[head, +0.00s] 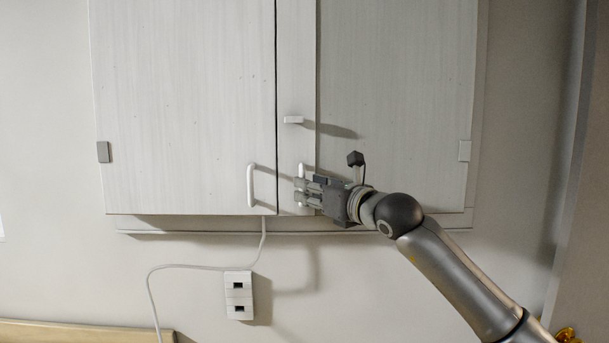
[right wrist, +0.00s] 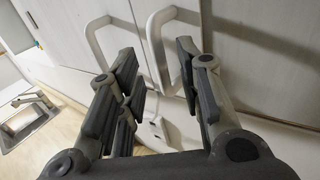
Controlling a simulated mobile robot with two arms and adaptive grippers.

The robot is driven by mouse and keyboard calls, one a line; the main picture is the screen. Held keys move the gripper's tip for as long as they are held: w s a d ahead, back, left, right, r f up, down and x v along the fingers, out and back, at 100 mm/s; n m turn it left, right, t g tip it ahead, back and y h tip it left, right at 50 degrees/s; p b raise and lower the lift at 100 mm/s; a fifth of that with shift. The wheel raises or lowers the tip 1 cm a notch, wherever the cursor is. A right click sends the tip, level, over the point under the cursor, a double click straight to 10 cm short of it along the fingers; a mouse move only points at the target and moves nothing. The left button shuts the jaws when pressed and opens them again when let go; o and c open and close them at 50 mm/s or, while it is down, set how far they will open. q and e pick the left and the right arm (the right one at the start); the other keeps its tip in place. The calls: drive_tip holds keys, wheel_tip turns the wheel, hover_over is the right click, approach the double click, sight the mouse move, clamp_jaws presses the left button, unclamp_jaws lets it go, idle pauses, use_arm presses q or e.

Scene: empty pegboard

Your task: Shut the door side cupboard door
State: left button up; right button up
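The pale wood cupboard's right-hand door (head: 400,100), on the side of the room's door frame, hangs almost in line with the left cupboard door (head: 185,100). A thin dark gap runs between them; I cannot tell whether the right one is fully flush. My right gripper (head: 304,190) is at the white handle (head: 302,169) low on the right door's inner side. In the right wrist view, its fingers (right wrist: 158,85) are apart, with the handle (right wrist: 156,45) between and just beyond them. Contact is unclear. My left gripper is not in view.
The left door's white handle (head: 250,186) is close beside my right gripper. A socket (head: 238,295) with a white cable is on the wall below. A wooden surface (head: 70,333) is at lower left.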

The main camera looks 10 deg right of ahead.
drive_tip(key=shift+p+x, duration=0.5)
drive_tip(key=shift+x, duration=0.75)
clamp_jaws()
